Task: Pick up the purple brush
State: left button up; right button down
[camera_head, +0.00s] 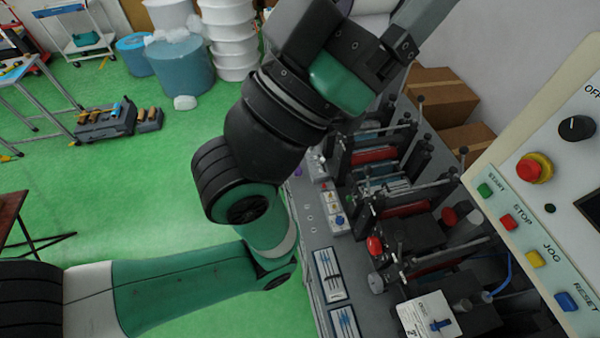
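No purple brush can be made out for certain. A tiny purple patch (298,171) shows at the machine's left edge beside my arm, too small and partly hidden to identify. My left arm (180,285) comes in from the lower left, bends up at the elbow and crosses the top middle. Its black and green wrist end (345,80) hangs over the far part of the machine and hides what is behind it. The fingertips are not clearly visible, so I cannot tell their opening. My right gripper is out of view.
The machine (405,205) with black blocks and rods fills the right middle. Two small trays (330,274) with blue and white strips lie at its near left edge. A control panel (550,190) stands at right. Blue tubs (180,65) stand on open green floor.

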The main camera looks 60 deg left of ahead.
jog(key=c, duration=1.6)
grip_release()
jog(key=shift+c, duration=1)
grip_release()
